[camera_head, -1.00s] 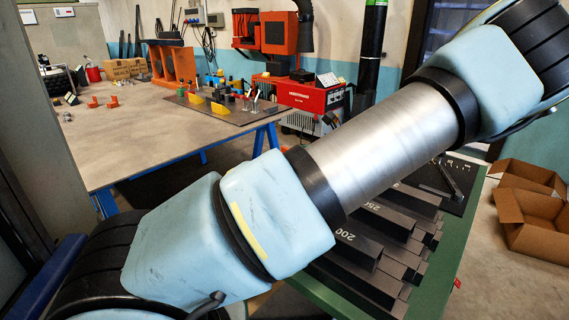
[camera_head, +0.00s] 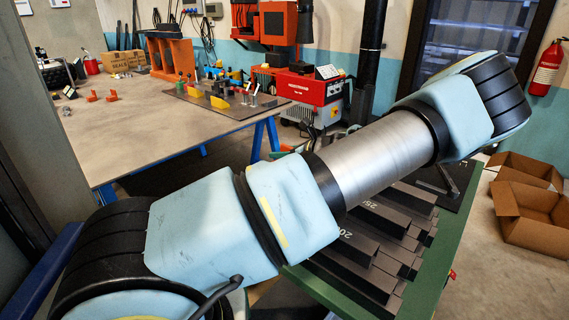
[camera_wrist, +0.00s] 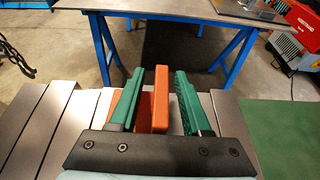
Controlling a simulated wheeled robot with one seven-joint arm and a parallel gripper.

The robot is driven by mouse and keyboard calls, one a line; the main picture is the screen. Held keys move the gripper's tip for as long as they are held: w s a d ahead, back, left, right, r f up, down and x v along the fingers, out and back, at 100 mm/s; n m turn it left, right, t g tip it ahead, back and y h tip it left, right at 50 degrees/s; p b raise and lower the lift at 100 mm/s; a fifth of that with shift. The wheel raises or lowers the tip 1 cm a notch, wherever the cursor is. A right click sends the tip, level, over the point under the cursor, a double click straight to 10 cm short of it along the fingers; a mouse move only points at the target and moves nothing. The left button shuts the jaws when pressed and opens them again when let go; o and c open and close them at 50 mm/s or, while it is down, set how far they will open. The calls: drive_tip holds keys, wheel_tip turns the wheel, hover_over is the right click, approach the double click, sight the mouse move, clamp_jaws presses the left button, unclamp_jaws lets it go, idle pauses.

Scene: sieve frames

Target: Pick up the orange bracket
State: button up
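In the wrist view, an orange bracket (camera_wrist: 159,97) stands upright between the two green fingers of my gripper (camera_wrist: 155,98). A gap shows between its upright face and the right finger; the left finger is close beside it, and I cannot tell whether they touch. More orange shows low beside the fingers. The gripper looks open around the bracket, just above grey metal blocks. In the head view, my arm hides the gripper and this bracket. Small orange pieces (camera_head: 111,96) lie on the far left table.
Grey stepped blocks (camera_head: 378,230) lie on the green bench (camera_head: 448,245) under my arm. The large table (camera_head: 125,135) at the left holds a board with tools (camera_head: 222,103). A red machine (camera_head: 310,88) stands behind. Cardboard boxes (camera_head: 530,215) are on the floor at right.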

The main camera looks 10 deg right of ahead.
clamp_jaws()
idle(1.2)
